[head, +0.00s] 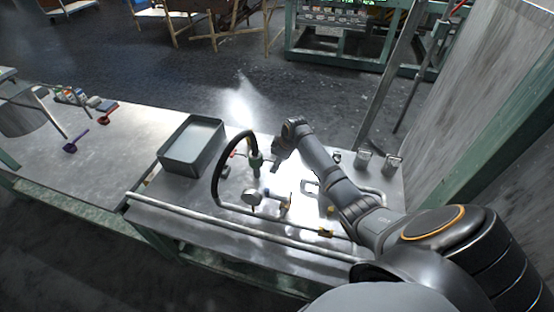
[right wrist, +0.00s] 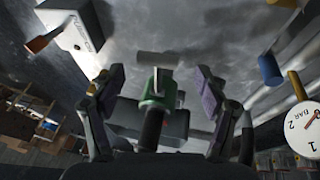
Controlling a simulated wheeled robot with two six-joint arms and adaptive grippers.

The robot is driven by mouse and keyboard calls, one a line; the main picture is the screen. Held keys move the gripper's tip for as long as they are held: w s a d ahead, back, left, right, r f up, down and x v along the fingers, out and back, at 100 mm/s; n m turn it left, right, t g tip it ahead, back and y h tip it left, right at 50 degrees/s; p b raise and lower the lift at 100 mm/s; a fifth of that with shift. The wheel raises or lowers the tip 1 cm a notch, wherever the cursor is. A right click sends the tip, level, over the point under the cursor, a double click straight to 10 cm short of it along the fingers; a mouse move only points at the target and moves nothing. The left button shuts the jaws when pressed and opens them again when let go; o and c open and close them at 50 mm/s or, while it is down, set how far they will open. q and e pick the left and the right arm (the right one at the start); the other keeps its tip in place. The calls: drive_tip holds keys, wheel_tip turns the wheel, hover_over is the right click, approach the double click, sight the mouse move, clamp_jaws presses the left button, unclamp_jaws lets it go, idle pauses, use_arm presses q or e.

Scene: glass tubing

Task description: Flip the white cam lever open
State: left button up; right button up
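The green coupling (head: 255,161) sits at the end of a curved black hose on the metal table. In the right wrist view the green coupling (right wrist: 157,88) lies between my right fingers, with a pale, whitish cylindrical bar (right wrist: 157,59) across it, which looks like the cam lever. My right gripper (right wrist: 155,88) is open. Its fingers stand on both sides of the coupling, with visible gaps, and I see no contact with the bar. In the head view my right gripper (head: 277,167) is just right of the coupling. My left gripper is not in view.
The black hose (head: 217,180) arcs left of the coupling. A grey bin (head: 192,147) stands farther left. A round gauge (head: 251,197) and pipes are in front. In the wrist view, a white box (right wrist: 80,30) with an orange-brown handle and a blue cylinder (right wrist: 269,69) are nearby.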

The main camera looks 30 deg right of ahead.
drive_tip(key=shift+s+d+r, duration=0.1)
drive_tip(key=shift+r, duration=0.25)
drive_tip(key=v, duration=1.1)
drive_tip(key=shift+r, duration=0.15)
drive_tip(key=shift+s, duration=0.1)
